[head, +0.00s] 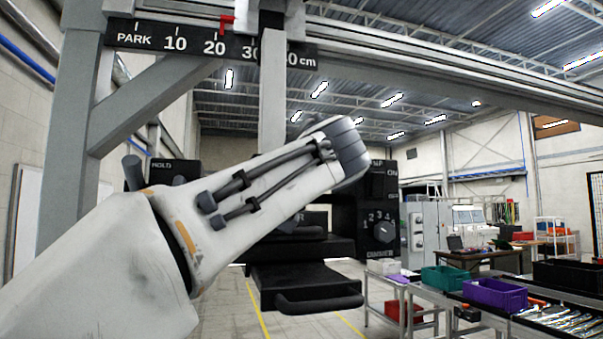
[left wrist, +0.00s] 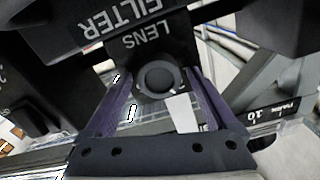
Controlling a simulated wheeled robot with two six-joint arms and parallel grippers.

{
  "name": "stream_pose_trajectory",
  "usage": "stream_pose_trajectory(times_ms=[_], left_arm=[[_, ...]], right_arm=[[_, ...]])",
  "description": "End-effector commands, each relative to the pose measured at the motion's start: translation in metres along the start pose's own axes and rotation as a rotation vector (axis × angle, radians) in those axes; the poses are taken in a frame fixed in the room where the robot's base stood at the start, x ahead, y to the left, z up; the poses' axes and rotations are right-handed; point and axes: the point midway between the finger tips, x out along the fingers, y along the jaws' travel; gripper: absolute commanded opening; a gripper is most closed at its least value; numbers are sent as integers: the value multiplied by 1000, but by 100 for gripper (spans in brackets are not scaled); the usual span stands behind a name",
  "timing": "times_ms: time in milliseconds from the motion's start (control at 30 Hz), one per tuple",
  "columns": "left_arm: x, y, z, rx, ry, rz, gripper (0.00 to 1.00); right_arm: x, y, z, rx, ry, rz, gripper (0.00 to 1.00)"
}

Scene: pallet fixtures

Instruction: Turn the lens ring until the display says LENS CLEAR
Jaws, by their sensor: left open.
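The lens ring (left wrist: 158,80) is a round dark knob with a grey face, under the upside-down word LENS in the left wrist view. My left gripper (left wrist: 158,74) is open, with one purple finger on each side of the ring. Gaps show between the fingers and the ring; depth is hard to judge. In the head view my left arm crosses the black lamp housing (head: 346,216) and hides the lens ring. No display text reading LENS is visible. My right gripper is not in view.
The housing carries a numbered dimmer knob (head: 383,231), an ON switch and black trays with a front handle (head: 318,301). It hangs under a gantry rail with a centimetre scale (head: 175,42) and red pointer (head: 227,22). Tables with bins (head: 495,292) stand at right.

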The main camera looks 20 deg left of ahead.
Motion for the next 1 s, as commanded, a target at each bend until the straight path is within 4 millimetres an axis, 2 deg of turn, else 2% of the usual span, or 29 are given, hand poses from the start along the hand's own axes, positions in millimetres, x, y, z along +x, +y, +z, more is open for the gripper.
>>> stream_pose_trajectory(times_ms=[67,100,267,300,333,667,1000], left_arm=[[0,0,0,0,0,0,90],[0,0,0,0,0,0,86],[0,0,0,0,0,0,25],[0,0,0,0,0,0,10],[0,0,0,0,0,0,5],[0,1,2,-64,2,0,5],[0,0,3,-289,3,0,5]], right_arm=[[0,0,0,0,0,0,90],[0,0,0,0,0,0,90],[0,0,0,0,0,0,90],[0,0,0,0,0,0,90],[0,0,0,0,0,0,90],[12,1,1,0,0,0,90],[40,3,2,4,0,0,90]])
